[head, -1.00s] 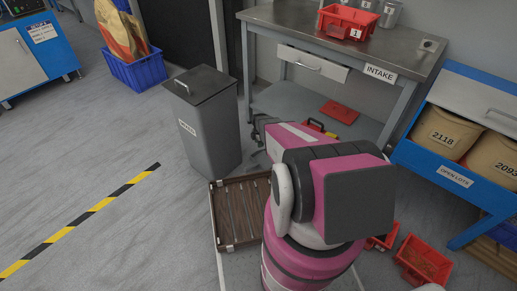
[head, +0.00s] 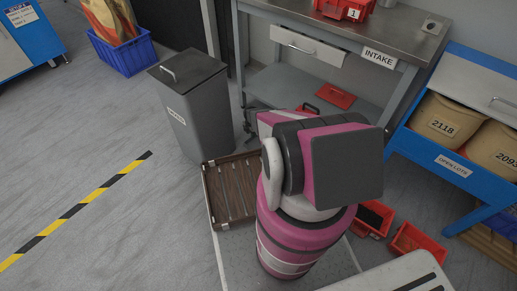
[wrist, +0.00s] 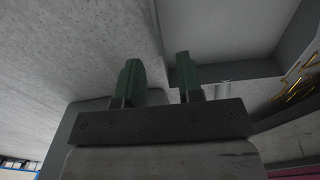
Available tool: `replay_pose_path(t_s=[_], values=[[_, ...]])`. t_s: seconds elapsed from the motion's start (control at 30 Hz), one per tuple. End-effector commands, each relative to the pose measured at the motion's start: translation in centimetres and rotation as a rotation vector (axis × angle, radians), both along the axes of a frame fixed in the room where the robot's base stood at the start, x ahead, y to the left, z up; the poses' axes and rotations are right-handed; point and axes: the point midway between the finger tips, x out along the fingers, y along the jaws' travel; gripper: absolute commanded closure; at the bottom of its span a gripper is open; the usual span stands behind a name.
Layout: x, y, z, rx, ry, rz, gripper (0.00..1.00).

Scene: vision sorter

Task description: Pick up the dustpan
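I cannot make out a dustpan for certain in either view. A flat red piece (head: 336,97) lies on the lower shelf of the intake bench, and I cannot tell what it is. Beside it, a red item with a dark handle (head: 308,109) is mostly hidden behind my arm. My gripper (wrist: 158,62) shows in the wrist view with its two green fingers apart and nothing between them. In the head view my own arm hides the gripper.
A grey lidded bin (head: 191,108) stands left of the intake bench (head: 290,18). Red bins (head: 417,246) lie at right, near the blue open-lots rack (head: 408,138).

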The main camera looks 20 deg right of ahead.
Motion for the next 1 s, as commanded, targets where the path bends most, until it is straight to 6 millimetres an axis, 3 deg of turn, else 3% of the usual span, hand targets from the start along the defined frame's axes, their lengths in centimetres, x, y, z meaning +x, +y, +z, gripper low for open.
replay_pose_path(t_s=[0.3, 0.57, 0.67, 1.0], values=[[0.1, 0.2, -4.3, 0.0, 0.001, -0.001, 0.66], [0.0, 0.2, -4.5, 0.0, 0.0, -0.001, 0.66], [0.0, 0.2, -4.5, 0.0, 0.0, -0.001, 0.98], [0.0, 0.2, -4.4, 0.0, 0.001, -0.001, 1.0]])
